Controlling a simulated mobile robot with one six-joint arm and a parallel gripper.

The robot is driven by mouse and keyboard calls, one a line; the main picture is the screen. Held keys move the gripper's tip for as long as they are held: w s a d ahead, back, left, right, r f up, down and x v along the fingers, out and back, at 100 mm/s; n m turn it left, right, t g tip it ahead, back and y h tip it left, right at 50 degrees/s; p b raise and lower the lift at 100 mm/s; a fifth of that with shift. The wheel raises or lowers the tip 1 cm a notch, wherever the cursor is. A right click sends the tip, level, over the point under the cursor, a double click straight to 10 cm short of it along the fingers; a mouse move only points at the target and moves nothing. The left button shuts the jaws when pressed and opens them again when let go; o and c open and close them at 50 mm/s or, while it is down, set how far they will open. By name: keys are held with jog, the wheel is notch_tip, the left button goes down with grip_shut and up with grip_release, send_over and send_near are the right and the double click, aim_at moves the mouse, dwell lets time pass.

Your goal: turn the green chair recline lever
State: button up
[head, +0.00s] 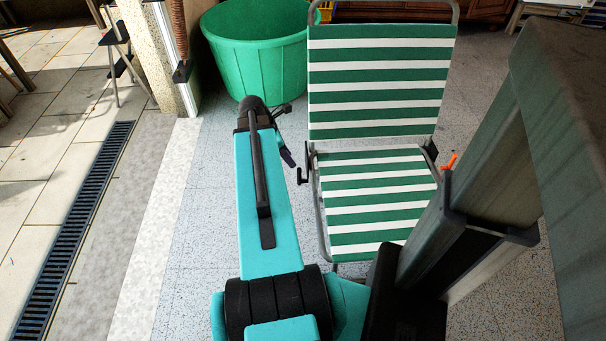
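The green chair (376,205) has green and white striped fabric on a grey tube frame. It stands right of my arm, its backrest (380,85) tilted up at the far side. A small orange lever (450,162) sticks out at the chair's right side, near the hinge between seat and back. A black bracket or lever part (304,165) shows at the chair's left side. My gripper (287,134) is left of the chair, close to that black part, with its dark fingers apart and nothing seen between them. Whether it touches the chair cannot be told.
A large green tub (257,50) stands behind my gripper, left of the backrest. A wall edge or post (165,55) stands farther left. A floor drain grate (75,230) runs along the left. Speckled floor left of my arm is clear.

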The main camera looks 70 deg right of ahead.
aim_at(299, 176)
jog(key=b+x, duration=0.3)
jog(key=x, duration=1)
jog(key=shift+f, duration=0.25)
jog(key=shift+d, duration=0.1)
